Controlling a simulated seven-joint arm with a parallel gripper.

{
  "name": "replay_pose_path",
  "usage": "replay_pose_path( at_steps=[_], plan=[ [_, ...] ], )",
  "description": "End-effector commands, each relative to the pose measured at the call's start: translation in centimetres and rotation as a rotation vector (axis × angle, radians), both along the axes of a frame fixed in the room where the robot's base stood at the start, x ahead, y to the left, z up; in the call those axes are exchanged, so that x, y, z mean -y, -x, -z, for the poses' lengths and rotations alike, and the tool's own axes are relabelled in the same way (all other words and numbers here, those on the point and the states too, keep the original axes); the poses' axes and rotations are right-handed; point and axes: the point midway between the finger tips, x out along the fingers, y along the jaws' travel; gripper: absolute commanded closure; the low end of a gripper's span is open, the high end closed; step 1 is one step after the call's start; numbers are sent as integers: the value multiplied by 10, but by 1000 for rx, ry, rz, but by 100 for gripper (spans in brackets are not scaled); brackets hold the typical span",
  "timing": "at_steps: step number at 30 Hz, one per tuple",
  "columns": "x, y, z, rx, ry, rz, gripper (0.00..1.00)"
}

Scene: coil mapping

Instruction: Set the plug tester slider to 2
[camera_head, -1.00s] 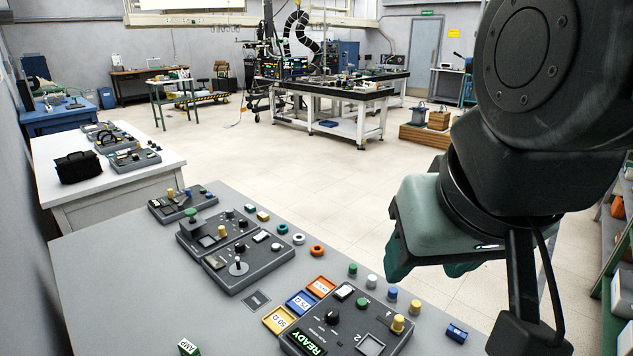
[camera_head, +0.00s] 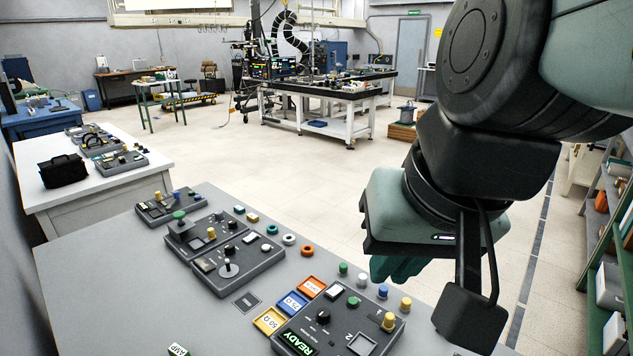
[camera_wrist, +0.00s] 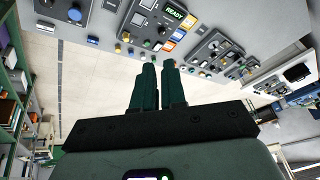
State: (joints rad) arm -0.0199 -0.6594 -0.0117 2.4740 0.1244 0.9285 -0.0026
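A dark panel (camera_head: 338,328) at the bottom centre carries a lit READY display, a black knob (camera_head: 323,316), a green button, a yellow knob (camera_head: 388,322) and a small window reading 2. It also shows at the top of the wrist view (camera_wrist: 150,30). I cannot tell which device is the plug tester, and no slider can be made out clearly. My gripper (camera_head: 397,269) hangs above and behind this panel, apart from everything.
Two joined dark panels (camera_head: 225,250) with a lever and a green knob stand left, with another panel (camera_head: 170,206) behind. Orange, blue and yellow trays (camera_head: 270,320) adjoin the READY panel. Loose coloured pegs and rings line the table's right edge. Air around my gripper is free.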

Motion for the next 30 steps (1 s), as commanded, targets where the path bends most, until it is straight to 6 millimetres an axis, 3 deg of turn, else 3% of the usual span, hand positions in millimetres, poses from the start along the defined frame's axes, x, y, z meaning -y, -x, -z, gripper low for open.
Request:
replay_pose_path(
  at_steps=[3,11,21,30],
  plan=[
    [-23,-14,12,-134,-182,77,100],
    [9,-74,38,-325,-382,414,100],
    [81,-139,102,-535,-653,873,100],
    [164,-165,188,-687,-905,1287,100]
  ],
)
